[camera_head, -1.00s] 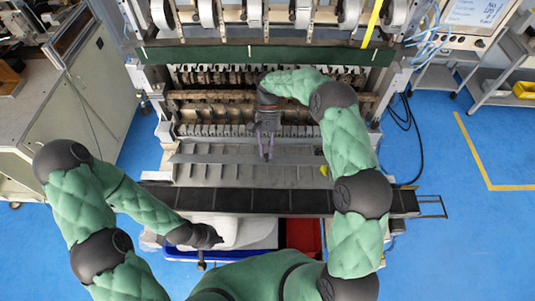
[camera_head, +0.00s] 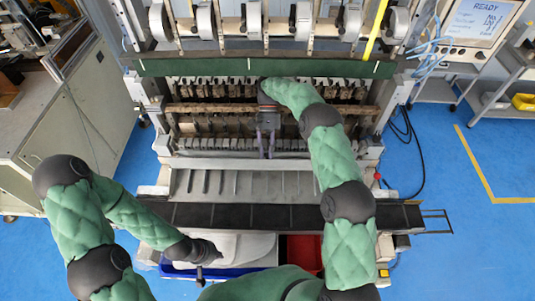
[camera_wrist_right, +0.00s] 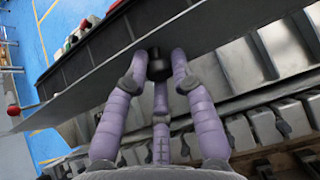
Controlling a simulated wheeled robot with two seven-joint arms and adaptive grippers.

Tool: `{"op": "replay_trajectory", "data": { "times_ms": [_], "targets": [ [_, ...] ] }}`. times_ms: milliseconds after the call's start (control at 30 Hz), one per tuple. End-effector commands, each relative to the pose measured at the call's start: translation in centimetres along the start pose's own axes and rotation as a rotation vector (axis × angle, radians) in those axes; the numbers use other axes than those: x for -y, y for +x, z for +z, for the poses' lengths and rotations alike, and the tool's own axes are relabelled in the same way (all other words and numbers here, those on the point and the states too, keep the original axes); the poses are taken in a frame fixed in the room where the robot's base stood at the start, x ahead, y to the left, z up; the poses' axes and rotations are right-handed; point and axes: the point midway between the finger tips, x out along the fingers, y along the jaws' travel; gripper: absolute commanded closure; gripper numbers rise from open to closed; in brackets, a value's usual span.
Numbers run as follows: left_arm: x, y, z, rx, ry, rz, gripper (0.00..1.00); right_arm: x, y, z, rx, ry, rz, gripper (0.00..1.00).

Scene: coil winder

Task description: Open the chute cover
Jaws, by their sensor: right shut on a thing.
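The chute cover (camera_head: 225,163) is a light grey metal plate across the front of the coil winder. In the head view it looks like a narrow, tipped-up strip, with the slotted chute (camera_head: 240,183) bare in front of it. In the right wrist view the cover (camera_wrist_right: 105,85) runs slantwise as a thin sheet. My right gripper (camera_head: 267,150) is at the cover's middle; in the wrist view its purple fingers (camera_wrist_right: 160,75) are shut around a black knob (camera_wrist_right: 158,58). My left gripper (camera_head: 210,252) hangs low at the left, away from the cover; its fingers are too small to judge.
A dark conveyor-like ledge (camera_head: 250,217) crosses in front of the chute. Below it are a blue bin (camera_head: 235,272) with white contents and a red bin (camera_head: 303,255). A green beam (camera_head: 265,67) spans above my right gripper. Blue floor (camera_head: 440,240) is open at the right.

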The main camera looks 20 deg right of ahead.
Motion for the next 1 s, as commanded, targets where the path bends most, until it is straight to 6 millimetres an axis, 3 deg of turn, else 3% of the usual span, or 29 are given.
{"op": "replay_trajectory", "data": {
  "times_ms": [33,567,600,700,1000],
  "targets": [
    [0.08,0.23,0.01,0.000,0.000,0.000,1.00,-0.13,1.18,-1.01,0.002,0.004,0.008,1.00],
    [0.11,0.31,-0.01,0.000,0.000,0.000,1.00,-0.19,1.24,-1.12,0.006,0.005,0.009,1.00],
    [0.11,0.31,-0.01,0.000,0.000,0.000,1.00,-0.19,1.24,-1.12,0.006,0.005,0.009,0.72],
    [0.11,0.31,-0.01,0.000,0.000,0.000,1.00,-0.19,1.23,-1.10,0.007,0.004,0.008,0.51],
    [0.08,0.23,0.00,0.000,0.000,0.000,1.00,-0.03,0.73,-0.81,0.001,0.002,0.005,0.51]
  ]
}}
